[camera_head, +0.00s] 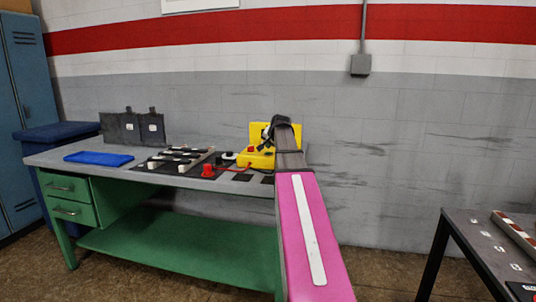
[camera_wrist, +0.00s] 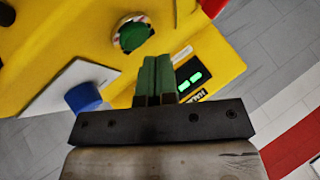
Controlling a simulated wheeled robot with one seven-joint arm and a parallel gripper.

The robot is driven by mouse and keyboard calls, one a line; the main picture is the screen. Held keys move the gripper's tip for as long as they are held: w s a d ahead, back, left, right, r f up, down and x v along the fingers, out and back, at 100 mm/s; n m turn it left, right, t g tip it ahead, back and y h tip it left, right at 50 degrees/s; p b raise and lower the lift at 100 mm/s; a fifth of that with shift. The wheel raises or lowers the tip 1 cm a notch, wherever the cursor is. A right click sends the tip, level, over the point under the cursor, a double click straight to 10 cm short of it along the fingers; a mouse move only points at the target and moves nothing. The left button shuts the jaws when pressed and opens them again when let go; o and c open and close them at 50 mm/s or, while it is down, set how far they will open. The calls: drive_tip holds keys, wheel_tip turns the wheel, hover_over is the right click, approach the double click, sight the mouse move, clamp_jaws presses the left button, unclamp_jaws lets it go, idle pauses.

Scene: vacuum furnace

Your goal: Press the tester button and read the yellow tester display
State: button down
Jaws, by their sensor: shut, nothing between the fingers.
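The yellow tester (camera_head: 257,157) stands on the green workbench at its right end, partly hidden behind my arm. In the wrist view the tester's yellow face (camera_wrist: 215,45) fills the upper part. My gripper (camera_wrist: 154,62) is shut and empty, its green fingertips over the face. A round green button (camera_wrist: 134,34) in a pale ring lies just beyond and left of the fingertips; I cannot tell whether the fingers touch the tester. The dark display (camera_wrist: 192,76) is right of the fingers and shows short green marks; I cannot read a value.
A blue knob (camera_wrist: 84,97) and a pale plate are left of the fingers. On the workbench (camera_head: 130,180) are a blue cloth (camera_head: 99,158), a red-topped piece (camera_head: 208,170) and a rack of dark and pale parts. A dark table (camera_head: 490,240) stands at right.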

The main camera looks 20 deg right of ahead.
drive_tip(key=shift+f, duration=0.15)
drive_tip(key=shift+f, duration=0.3)
drive_tip(key=shift+f, duration=0.3)
idle(1.1)
drive_tip(key=shift+r, duration=0.8)
drive_tip(key=shift+r, duration=2.5)
